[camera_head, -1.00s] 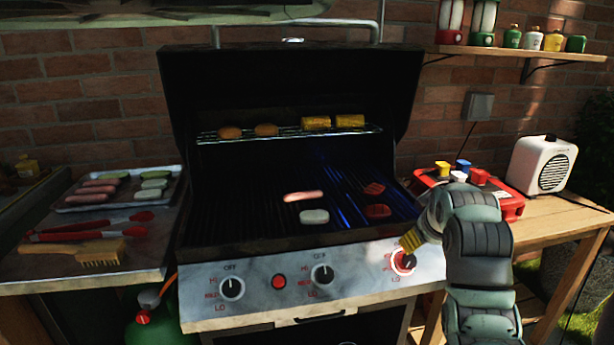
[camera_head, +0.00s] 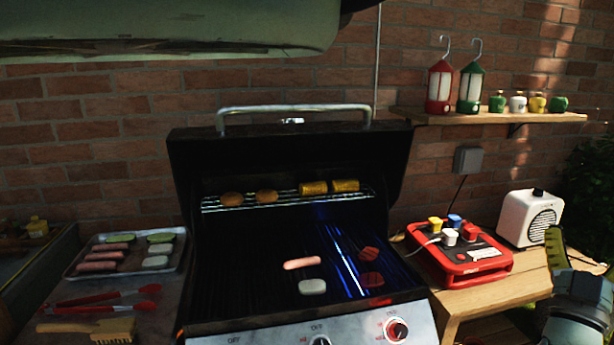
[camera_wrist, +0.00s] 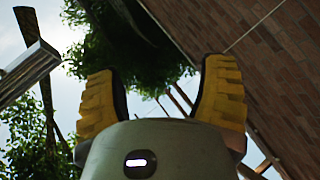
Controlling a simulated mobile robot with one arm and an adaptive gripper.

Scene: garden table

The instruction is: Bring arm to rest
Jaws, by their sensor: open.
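My gripper (camera_wrist: 165,105) shows in the wrist view with its two yellow ridged fingers spread apart and nothing between them. Behind them are leaves, sky and the brick wall. In the head view, part of my arm and a yellow-edged piece of my gripper (camera_head: 556,250) stand at the right edge, in front of the wooden side table (camera_head: 490,292). My gripper is clear of the grill (camera_head: 290,120) and its knobs. The fingertips cannot be made out in the head view.
A red box (camera_head: 465,262) and white speaker (camera_head: 530,218) stand near my arm. A shelf (camera_head: 490,117) with lanterns hangs above. A food tray (camera_head: 125,255) lies at left.

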